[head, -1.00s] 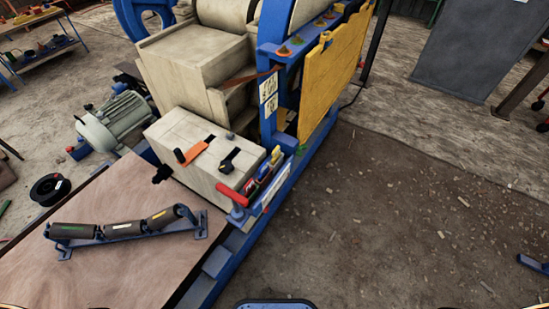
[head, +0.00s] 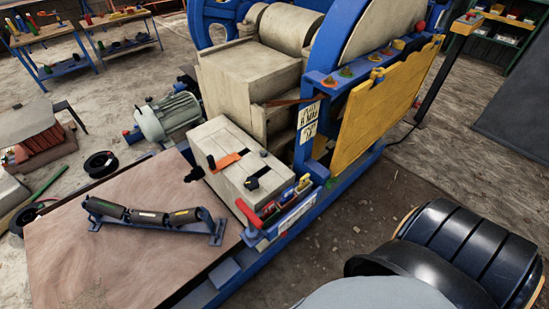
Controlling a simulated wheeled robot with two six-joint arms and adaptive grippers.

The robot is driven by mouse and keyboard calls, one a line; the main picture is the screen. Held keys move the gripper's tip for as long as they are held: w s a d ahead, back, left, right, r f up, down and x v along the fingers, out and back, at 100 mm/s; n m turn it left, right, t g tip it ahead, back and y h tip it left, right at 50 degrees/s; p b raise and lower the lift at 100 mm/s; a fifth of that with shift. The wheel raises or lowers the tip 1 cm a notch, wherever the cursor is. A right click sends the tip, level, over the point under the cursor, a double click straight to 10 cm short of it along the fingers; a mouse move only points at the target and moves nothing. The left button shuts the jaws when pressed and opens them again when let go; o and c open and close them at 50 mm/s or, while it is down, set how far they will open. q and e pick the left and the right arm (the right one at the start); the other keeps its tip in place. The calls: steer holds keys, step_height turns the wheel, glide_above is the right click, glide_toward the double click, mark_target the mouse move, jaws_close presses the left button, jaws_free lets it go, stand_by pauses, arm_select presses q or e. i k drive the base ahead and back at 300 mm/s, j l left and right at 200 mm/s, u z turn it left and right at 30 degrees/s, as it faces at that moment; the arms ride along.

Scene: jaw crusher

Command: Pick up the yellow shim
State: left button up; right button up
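A small yellow piece, which looks like the yellow shim (head: 304,182), stands at the right end of a rack on the blue frame of the crusher. Red, green and other coloured pieces stand beside it in the same rack. It is too small to tell its exact shape. Neither of my grippers shows in the head view. A black ribbed and grey part of my own arm fills the lower right corner, apart from the rack.
A beige block with an orange strap (head: 228,160) stands just behind the rack. A red handle (head: 248,213) sticks up at the rack's left end. A yellow guard panel (head: 383,108) hangs on the right side. A roller set (head: 150,217) lies on the wooden top (head: 100,265).

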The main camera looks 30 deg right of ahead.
mark_target(304, 181)
steer(key=k+l+u, duration=0.15)
steer(key=l, duration=0.3)
steer(key=k+l+u, duration=0.2)
steer(key=l, duration=0.25)
steer(key=k+l+u, duration=0.15)
steer(key=l, duration=0.3)
steer(key=k+l+u, duration=0.15)
steer(key=l, duration=0.25)
steer(key=k+l+u, duration=0.15)
steer(key=k+l, duration=0.15)
